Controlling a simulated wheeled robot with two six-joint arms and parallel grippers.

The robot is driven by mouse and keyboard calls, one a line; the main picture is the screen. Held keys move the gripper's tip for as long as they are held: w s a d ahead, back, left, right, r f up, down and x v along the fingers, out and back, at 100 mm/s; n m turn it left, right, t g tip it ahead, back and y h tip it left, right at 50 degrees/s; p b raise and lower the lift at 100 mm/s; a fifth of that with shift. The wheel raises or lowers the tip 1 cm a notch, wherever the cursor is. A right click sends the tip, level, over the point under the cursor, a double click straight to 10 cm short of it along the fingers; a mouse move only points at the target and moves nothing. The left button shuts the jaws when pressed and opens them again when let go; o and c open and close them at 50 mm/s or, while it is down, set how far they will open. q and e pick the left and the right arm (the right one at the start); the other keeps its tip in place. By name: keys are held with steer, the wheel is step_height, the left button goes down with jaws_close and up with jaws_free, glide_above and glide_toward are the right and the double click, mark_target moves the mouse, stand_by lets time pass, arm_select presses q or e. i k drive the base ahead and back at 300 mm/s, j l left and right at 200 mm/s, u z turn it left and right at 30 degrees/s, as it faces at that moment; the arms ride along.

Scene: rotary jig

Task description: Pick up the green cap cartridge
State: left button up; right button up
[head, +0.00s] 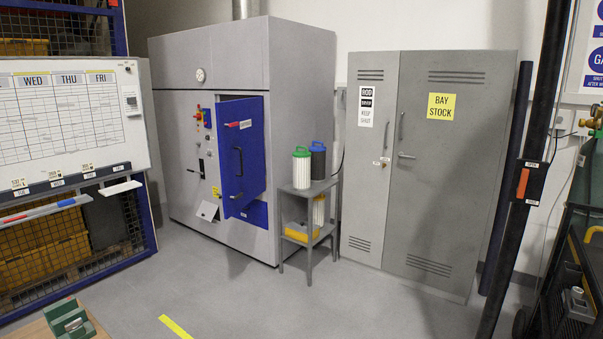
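The green cap cartridge (301,168) is a white pleated cylinder with a green top and handle. It stands upright on the top of a small grey stand (322,186) between the large grey machine and the cabinet. A darker cartridge with a blue cap (317,160) stands upright right beside it, slightly behind and to the right. Neither of my grippers shows in the head view.
The grey machine (210,60) has its blue door (241,150) open toward the stand. The stand's lower shelf holds another white cylinder (319,210) and a yellow item (300,235). A grey cabinet (440,150) stands right. The floor (255,305) ahead is clear.

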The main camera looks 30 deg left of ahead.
mark_target(300, 160)
steer(key=i, duration=0.25)
steer(key=i+j+u, duration=0.15)
steer(key=i+u, duration=0.25)
steer(key=i, duration=0.15)
steer(key=i+u, duration=0.4)
steer(key=i+l+u, duration=0.4)
steer(key=i, duration=0.2)
steer(key=i+j+u, duration=0.1)
steer(key=i, duration=0.75)
steer(key=i+j, duration=0.2)
steer(key=i, duration=0.65)
steer(key=i+j+z, duration=0.2)
steer(key=i+z, duration=0.2)
steer(key=i, duration=0.15)
steer(key=i+j+z, duration=0.4)
steer(key=i, duration=0.15)
steer(key=i+j+z, duration=0.4)
steer(key=i+j, duration=0.1)
